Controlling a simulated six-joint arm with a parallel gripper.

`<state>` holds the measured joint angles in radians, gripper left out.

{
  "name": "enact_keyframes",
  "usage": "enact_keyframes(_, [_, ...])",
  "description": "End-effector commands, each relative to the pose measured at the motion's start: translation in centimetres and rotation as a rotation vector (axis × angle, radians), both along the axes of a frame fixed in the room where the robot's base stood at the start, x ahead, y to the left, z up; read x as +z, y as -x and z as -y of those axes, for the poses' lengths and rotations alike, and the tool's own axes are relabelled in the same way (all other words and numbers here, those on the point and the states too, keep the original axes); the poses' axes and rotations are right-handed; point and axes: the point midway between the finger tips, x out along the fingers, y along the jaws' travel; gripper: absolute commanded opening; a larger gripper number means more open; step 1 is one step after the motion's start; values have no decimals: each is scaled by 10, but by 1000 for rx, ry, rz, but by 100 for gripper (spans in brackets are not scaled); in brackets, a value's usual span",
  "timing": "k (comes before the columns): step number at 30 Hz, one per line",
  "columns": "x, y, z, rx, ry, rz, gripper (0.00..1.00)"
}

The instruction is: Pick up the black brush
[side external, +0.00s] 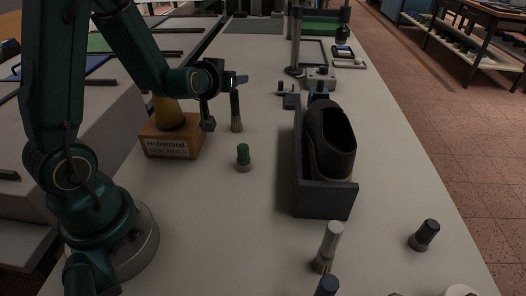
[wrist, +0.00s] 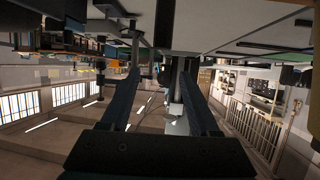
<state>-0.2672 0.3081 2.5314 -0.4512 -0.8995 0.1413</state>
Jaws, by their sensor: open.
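A slim dark brush (side external: 236,108) with a paler base stands upright on the bench, beside the wooden block in the side view. A shorter black brush-like piece (side external: 424,235) with a pale band leans or lies at the front right. I cannot tell for sure which one the task names. My gripper (side external: 241,79) is just above the top of the slim brush, pointing right and roughly level. In the wrist view my gripper (wrist: 158,70) shows two dark fingers spread apart. No object is clearly held between them.
A wooden block (side external: 172,147) with a yellow cone stands left of the slim brush. A green-topped piece (side external: 244,157) stands in front.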

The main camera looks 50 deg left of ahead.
Motion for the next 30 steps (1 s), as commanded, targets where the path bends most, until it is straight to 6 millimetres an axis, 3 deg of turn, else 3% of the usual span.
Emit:
enact_keyframes(3, [-27, 1, 0, 0, 3, -10, 62])
enact_keyframes(7, [-43, 0, 0, 0, 0, -6, 62])
enact_keyframes(30, [-68, -38, -28, 0, 0, 1, 62])
